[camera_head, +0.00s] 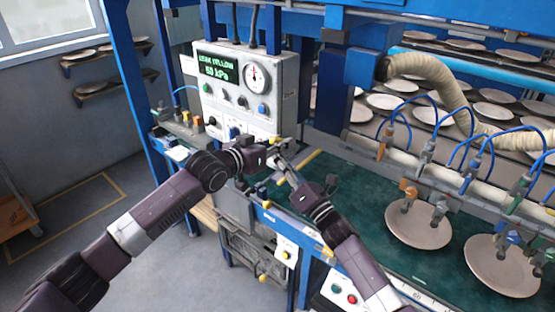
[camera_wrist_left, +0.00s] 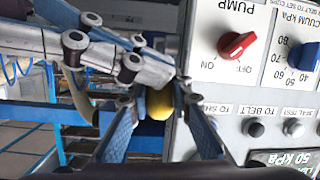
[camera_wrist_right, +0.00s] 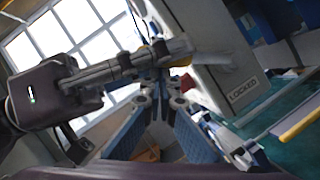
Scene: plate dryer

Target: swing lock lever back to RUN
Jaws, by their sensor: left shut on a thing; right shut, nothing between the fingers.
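A yellow grip (camera_wrist_left: 160,103), seemingly the lock lever's handle, sits between the blue-padded fingers of my left gripper (camera_wrist_left: 161,112) in the left wrist view. That gripper is shut on it, beside the control box. The lever's arm is mostly hidden, so I cannot tell its exact angle. A LOCKED label (camera_wrist_right: 243,89) shows on a grey plate in the right wrist view. My right gripper (camera_wrist_right: 160,90) is shut and empty, close below and right of the left gripper in the head view.
The grey control box (camera_head: 238,90) has a display, a gauge and knobs. A red pump knob (camera_wrist_left: 237,45) is close to my left gripper. The green conveyor (camera_head: 365,195) lies to the right, with plates under suction cups. A yellow strip (camera_wrist_right: 300,122) runs near the right gripper.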

